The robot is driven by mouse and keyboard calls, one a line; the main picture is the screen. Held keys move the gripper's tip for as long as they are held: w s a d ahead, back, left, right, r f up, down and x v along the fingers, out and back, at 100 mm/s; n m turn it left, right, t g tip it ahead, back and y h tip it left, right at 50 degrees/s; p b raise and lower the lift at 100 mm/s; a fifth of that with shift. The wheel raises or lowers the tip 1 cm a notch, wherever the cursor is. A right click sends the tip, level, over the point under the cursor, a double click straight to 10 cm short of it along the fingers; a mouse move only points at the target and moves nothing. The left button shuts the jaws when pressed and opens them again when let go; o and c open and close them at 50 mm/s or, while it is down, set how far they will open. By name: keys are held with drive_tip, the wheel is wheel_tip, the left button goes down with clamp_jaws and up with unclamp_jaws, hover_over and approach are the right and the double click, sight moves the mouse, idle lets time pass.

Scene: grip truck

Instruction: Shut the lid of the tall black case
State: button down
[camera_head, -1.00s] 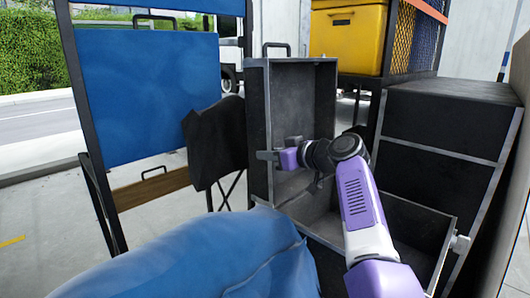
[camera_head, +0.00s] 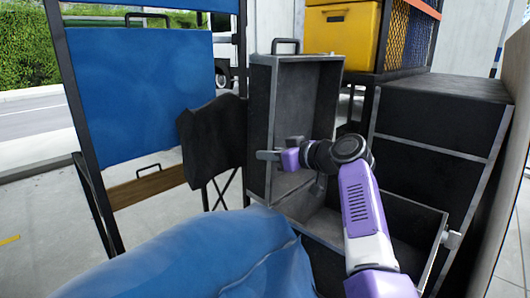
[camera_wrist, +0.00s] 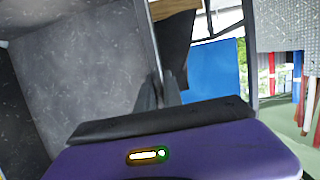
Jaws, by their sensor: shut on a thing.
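The tall black case stands open in the head view, with its grey-edged lid (camera_head: 318,105) raised upright and a handle on its top edge. The open lower body (camera_head: 418,225) is to the right and below, with a dark hollow inside. My gripper (camera_head: 271,156) is at the lid's left side edge, shut on it. In the wrist view, the fingers (camera_wrist: 158,93) meet at the lid's metal edge, and the lid's grey inner face (camera_wrist: 80,65) fills the left. My arm hides part of the case body.
A blue cloth-covered thing (camera_head: 215,255) fills the front. A dark folding chair (camera_head: 212,140) stands left of the lid, beside a blue panel (camera_head: 140,90). A black cabinet (camera_head: 435,125) stands close on the right, and a yellow box (camera_head: 343,30) is behind.

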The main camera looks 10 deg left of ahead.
drive_tip(key=shift+s+d+p, duration=0.4)
drive_tip(key=shift+s+d, duration=0.15)
drive_tip(key=shift+d, duration=0.4)
drive_tip(key=shift+s+d+f+p, duration=0.15)
drive_tip(key=shift+s+d+p, duration=0.15)
drive_tip(key=shift+s+d, duration=0.4)
drive_tip(key=shift+s+d+f+p, duration=0.1)
drive_tip(key=shift+s+d+p, duration=0.3)
drive_tip(key=shift+d, duration=0.35)
drive_tip(key=shift+s+d, duration=0.1)
drive_tip(key=shift+s+d+f, duration=0.35)
drive_tip(key=shift+s+d, duration=0.15)
drive_tip(key=shift+d, duration=0.2)
drive_tip(key=shift+s+d+f, duration=0.35)
drive_tip(key=shift+s+d, duration=0.15)
drive_tip(key=shift+d, duration=0.15)
drive_tip(key=shift+s+d, duration=0.1)
drive_tip(key=shift+d, duration=0.05)
